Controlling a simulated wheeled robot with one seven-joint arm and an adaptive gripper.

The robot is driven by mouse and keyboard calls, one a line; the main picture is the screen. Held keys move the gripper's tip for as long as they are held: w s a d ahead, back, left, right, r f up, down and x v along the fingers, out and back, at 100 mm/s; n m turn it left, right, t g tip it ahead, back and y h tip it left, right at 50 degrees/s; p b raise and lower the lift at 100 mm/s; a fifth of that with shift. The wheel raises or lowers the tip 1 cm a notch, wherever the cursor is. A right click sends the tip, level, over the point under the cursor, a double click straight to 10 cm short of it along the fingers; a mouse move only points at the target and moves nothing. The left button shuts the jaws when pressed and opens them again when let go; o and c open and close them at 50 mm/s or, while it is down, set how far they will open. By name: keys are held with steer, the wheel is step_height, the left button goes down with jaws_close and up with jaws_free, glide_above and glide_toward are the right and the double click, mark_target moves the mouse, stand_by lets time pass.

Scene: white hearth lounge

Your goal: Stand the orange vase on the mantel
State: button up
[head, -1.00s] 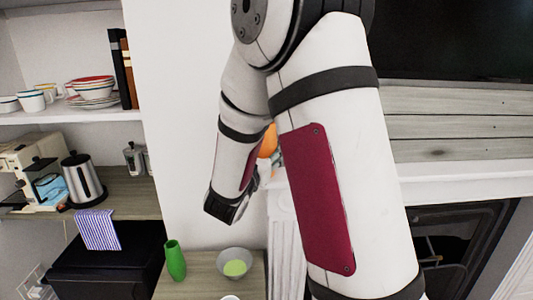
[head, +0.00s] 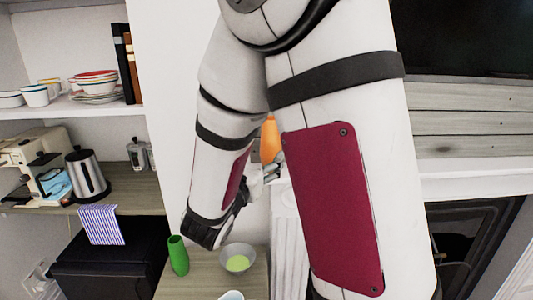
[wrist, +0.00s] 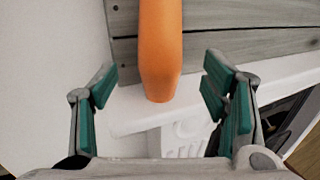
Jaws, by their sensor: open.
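The orange vase (wrist: 160,50) is upright in the wrist view, its base appearing to rest on the left end of the white mantel (wrist: 135,117). Its top is cut off by the frame. My gripper (wrist: 158,78) is open, with one teal-padded finger on each side of the vase and visible gaps to both. In the head view the vase (head: 269,140) shows as an orange strip, partly hidden by my arm. The mantel (head: 470,185) runs to the right there, its left part mostly hidden behind my arm.
Grey planks (wrist: 240,45) back the mantel, with the fireplace opening below. A low cabinet with a green vase (head: 178,256) and a grey bowl (head: 238,258) stands below my wrist. Shelves with dishes and a kettle (head: 87,174) are at the left.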

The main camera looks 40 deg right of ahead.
steer(key=s+m+g+y, duration=0.4)
steer(key=s+m+g, duration=0.6)
steer(key=s+m, duration=0.75)
steer(key=s+a+m+t+y, duration=0.2)
steer(key=a+y, duration=0.3)
steer(key=a, duration=0.3)
steer(key=s+a+m+t+y, duration=0.2)
steer(key=s+a+m+y, duration=0.2)
steer(key=a, duration=0.4)
steer(key=shift+s+a+f+m+y, duration=0.2)
steer(key=shift+m+y, duration=0.45)
steer(key=shift+y, duration=0.35)
